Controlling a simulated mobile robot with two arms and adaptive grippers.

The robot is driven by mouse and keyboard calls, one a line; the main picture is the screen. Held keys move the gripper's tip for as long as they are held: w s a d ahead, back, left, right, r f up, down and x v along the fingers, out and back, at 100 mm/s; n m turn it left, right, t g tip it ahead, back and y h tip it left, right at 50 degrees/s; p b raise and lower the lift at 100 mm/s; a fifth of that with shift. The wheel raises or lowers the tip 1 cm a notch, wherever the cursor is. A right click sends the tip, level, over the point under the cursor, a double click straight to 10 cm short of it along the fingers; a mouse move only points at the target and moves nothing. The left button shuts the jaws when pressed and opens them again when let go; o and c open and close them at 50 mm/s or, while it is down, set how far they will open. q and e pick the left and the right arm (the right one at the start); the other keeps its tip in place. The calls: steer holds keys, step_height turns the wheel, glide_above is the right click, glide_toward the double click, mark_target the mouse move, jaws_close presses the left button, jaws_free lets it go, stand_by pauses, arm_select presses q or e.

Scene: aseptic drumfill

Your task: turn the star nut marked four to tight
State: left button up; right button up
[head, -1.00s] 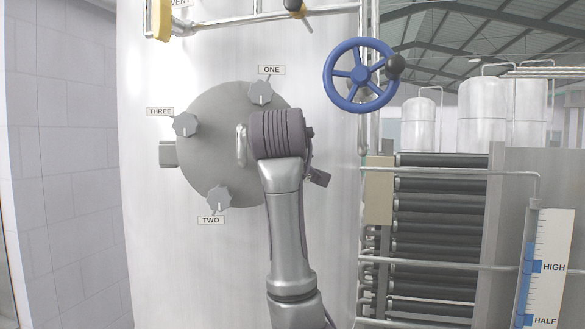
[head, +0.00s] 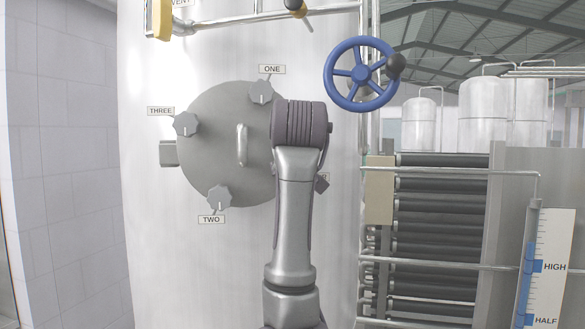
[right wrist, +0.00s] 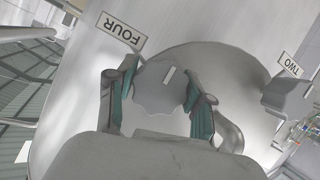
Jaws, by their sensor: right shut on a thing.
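The star nut marked four (right wrist: 158,92) is a grey lobed knob with a white index mark on its face. In the right wrist view it sits between the teal-padded fingers of my right gripper (right wrist: 160,102), which is shut on it. The FOUR label (right wrist: 121,32) shows upside down beside the nut. In the head view my right wrist hides this nut and the fingertips, at the right edge of the round grey cover (head: 222,142). My left gripper is not in view.
Star nuts ONE (head: 261,92), THREE (head: 185,123) and TWO (head: 219,198) sit around the cover, with a bar handle (head: 242,145) at its middle. A blue handwheel (head: 360,75) stands up and right of my wrist. A yellow-ended pipe (head: 161,20) runs above.

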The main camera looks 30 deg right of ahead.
steer(key=shift+f, duration=0.15)
steer(key=o, duration=1.2)
steer(key=shift+c, duration=0.2)
steer(key=shift+s+a+r, duration=0.2)
steer(key=shift+s+r, duration=0.05)
steer(key=shift+r, duration=0.05)
steer(key=v, duration=1.1)
steer(key=shift+s+f, duration=0.1)
